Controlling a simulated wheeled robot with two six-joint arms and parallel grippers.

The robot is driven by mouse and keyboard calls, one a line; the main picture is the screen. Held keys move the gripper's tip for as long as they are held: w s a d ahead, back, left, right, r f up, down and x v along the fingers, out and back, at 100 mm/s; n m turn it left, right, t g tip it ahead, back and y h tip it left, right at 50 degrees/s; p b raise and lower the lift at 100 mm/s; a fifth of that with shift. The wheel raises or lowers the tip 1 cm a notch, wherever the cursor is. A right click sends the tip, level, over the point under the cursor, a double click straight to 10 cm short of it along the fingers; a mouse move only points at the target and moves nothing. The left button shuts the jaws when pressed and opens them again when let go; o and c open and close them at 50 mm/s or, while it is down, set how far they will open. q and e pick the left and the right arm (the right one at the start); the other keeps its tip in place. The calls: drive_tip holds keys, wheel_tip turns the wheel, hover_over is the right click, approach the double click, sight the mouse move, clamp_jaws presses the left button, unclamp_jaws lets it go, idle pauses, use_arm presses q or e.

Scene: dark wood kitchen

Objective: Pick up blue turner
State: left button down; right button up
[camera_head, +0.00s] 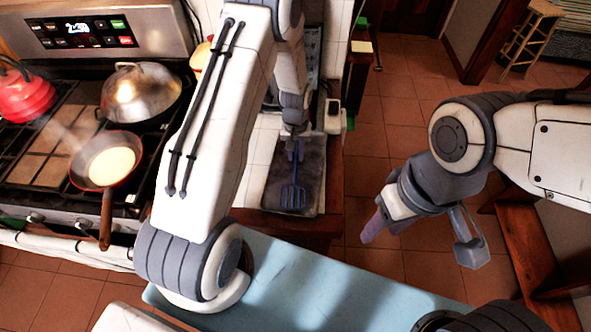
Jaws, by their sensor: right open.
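The blue turner (293,196) is on or just over a dark tray (315,190) on the counter, its slotted head toward me and its handle pointing away. My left gripper (296,146) is at the far end of the handle, pointing down. Its fingers are small and partly hidden, so I cannot tell whether they are closed on the handle. My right gripper (421,243) is open and empty over the floor on the right, well away from the turner.
A stove (60,205) stands on the left with a red kettle (24,95), a domed metal pan (140,92) and a frying pan (106,163) with pale yellow contents. A wooden stool (528,35) is at the far right. The tiled floor between is clear.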

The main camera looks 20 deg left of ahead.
use_arm(q)
drive_tip(key=shift+r, duration=0.1)
drive_tip(key=shift+r+b, duration=0.3)
drive_tip(key=shift+r, duration=0.2)
drive_tip(key=r, duration=0.1)
drive_tip(key=d+r+b, duration=0.1)
drive_tip(key=r, duration=0.1)
drive_tip(key=shift+s+d+r+b, duration=0.15)
drive_tip(key=shift+s+r+b, duration=0.15)
drive_tip(key=shift+s+b, duration=0.05)
drive_tip(key=s+d+r+b, duration=0.2)
drive_tip(key=s+d+r, duration=0.3)
drive_tip(key=d, duration=0.3)
drive_tip(key=shift+s+d+r, duration=0.25)
drive_tip(key=shift+d+r, duration=0.05)
drive_tip(key=shift+r, duration=0.35)
